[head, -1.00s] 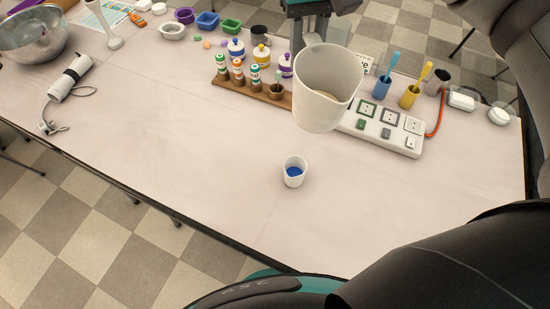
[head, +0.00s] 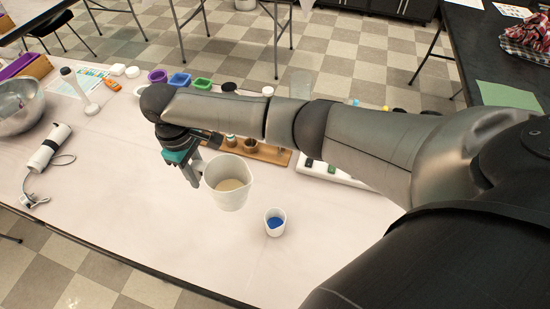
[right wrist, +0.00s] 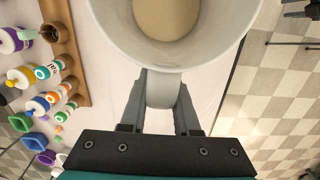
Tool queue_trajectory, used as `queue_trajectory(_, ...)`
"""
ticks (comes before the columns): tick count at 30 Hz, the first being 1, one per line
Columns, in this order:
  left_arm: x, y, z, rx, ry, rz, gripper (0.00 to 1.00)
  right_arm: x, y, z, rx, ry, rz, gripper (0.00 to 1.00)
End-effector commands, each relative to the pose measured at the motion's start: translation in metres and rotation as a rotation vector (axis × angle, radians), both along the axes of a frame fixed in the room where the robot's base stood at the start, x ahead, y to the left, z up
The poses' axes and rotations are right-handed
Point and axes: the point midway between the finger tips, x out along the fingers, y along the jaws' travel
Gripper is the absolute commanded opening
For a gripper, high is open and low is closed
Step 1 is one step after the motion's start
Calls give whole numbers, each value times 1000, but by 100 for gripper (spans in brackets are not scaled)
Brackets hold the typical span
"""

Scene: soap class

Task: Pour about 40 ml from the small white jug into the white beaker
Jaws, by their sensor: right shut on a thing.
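The small white jug (head: 229,190) hangs in the air over the table, with tan liquid inside, and looks roughly upright. In the right wrist view the jug (right wrist: 168,50) shows from above, and its handle (right wrist: 163,90) lies between the fingers. My right gripper (head: 195,172) is shut on that handle, at the jug's left side in the head view; its fingers also show in the right wrist view (right wrist: 160,110). The white beaker (head: 275,223) stands upright on the table, right of and below the jug in the head view, with blue inside. The two are apart. My left gripper is not in view.
A wooden rack (head: 262,152) with bottles stands behind the jug, partly hidden by my right arm. A metal bowl (head: 18,105) and a white hand tool (head: 50,148) are at left. The table front is clear.

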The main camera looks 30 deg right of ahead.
Motion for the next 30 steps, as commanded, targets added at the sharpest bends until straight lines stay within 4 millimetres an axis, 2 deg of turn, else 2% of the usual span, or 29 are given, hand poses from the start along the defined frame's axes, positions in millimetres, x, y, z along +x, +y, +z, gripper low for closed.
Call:
queue_trajectory(1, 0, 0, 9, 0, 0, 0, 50, -7, 8, -9, 0, 12, 52, 0)
queue_trajectory(8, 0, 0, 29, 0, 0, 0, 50, -39, 36, -59, -9, 22, 319, 0)
queue_trajectory(15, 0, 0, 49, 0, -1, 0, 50, -90, 66, -101, -22, 29, 621, 0)
queue_trajectory(21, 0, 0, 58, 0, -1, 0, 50, -122, 81, -120, -34, 26, 797, 0)
queue_trajectory(24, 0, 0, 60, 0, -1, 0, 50, -130, 84, -124, -39, 25, 845, 0)
queue_trajectory(30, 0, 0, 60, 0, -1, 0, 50, -134, 87, -127, -41, 23, 871, 0)
